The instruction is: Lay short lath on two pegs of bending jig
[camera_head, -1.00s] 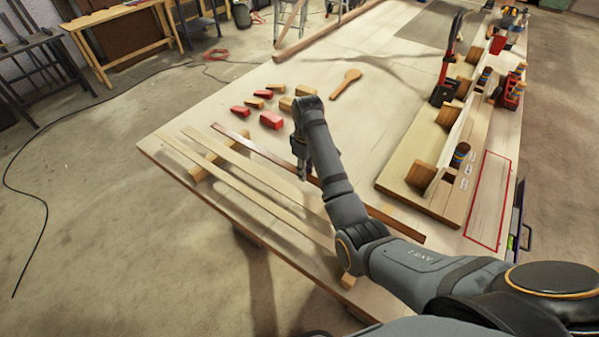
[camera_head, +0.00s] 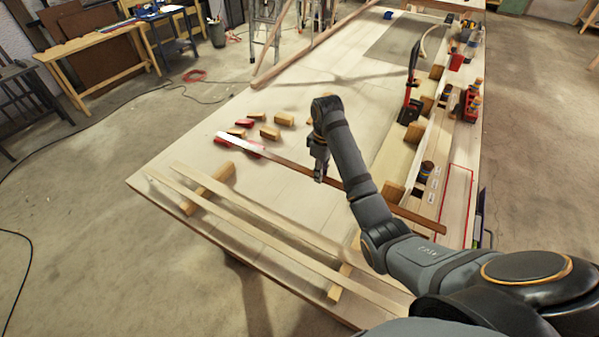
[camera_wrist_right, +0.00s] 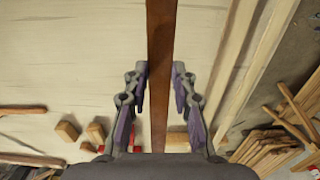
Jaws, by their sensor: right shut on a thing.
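My right gripper (camera_head: 320,178) is shut on a dark brown lath (camera_head: 290,163) near its middle. The lath seems to be held above the table; its right end reaches toward the near end of the bending jig (camera_head: 385,165). In the right wrist view the lath (camera_wrist_right: 160,50) runs between the two fingers (camera_wrist_right: 160,90). The jig is a pale board at the table's right side, with wooden blocks such as the near one (camera_head: 393,192). I cannot tell which blocks are the two pegs. My left gripper is not in view.
Two pale laths (camera_head: 240,206) lie across two wooden supports (camera_head: 207,188) at the table's near left. Several red and wooden wedges (camera_head: 270,132) lie beyond the held lath. A red clamp (camera_head: 411,95) stands on the jig. A red outline (camera_head: 455,195) marks the right edge.

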